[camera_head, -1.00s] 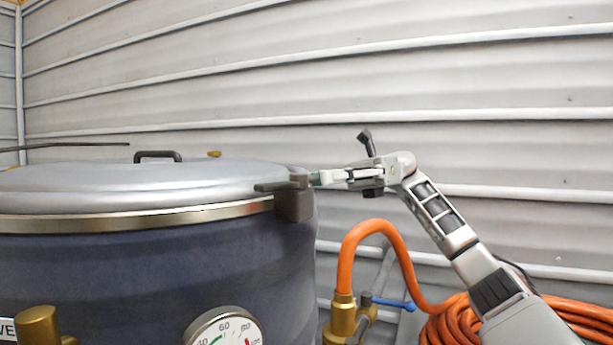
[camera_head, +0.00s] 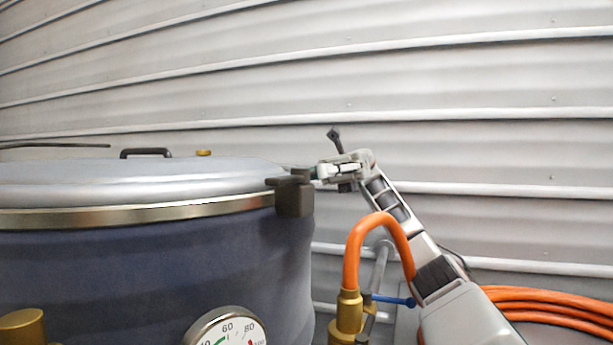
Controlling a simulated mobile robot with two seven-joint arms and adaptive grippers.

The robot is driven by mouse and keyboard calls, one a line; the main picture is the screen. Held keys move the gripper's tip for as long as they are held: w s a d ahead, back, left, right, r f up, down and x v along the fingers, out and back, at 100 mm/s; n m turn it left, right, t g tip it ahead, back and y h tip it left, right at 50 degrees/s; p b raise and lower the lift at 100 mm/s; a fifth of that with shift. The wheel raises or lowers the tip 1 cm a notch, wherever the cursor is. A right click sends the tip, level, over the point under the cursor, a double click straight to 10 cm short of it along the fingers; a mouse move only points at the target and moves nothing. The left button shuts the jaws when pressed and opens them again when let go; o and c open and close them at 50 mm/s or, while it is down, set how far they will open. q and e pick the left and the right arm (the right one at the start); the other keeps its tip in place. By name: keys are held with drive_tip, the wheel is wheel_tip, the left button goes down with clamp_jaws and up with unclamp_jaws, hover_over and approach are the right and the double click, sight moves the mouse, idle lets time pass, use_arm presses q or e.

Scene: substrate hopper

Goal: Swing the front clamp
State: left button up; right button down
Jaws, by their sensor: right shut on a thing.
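The front clamp (camera_head: 293,196) is a dark grey block with a short bar on top, fixed at the right edge of the blue hopper (camera_head: 150,270). The bar lies across the steel rim of the hopper's grey domed lid (camera_head: 140,182). My right gripper (camera_head: 318,173) is at the right of the clamp, its fingertips at the clamp's upper right end. It is shut on the clamp, but the exact contact is small and partly hidden. My left gripper is not in view.
An orange hose (camera_head: 378,225) rises from a brass fitting (camera_head: 348,312) with a blue lever (camera_head: 393,300), close to my right arm. Coiled hose (camera_head: 540,300) lies at the lower right. A dial gauge (camera_head: 228,328) is on the hopper's front. A corrugated wall (camera_head: 480,90) stands behind.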

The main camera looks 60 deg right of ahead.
drive_tip(key=c, duration=2.1)
unclamp_jaws()
drive_tip(key=shift+w, duration=0.1)
drive_tip(key=shift+c, duration=0.2)
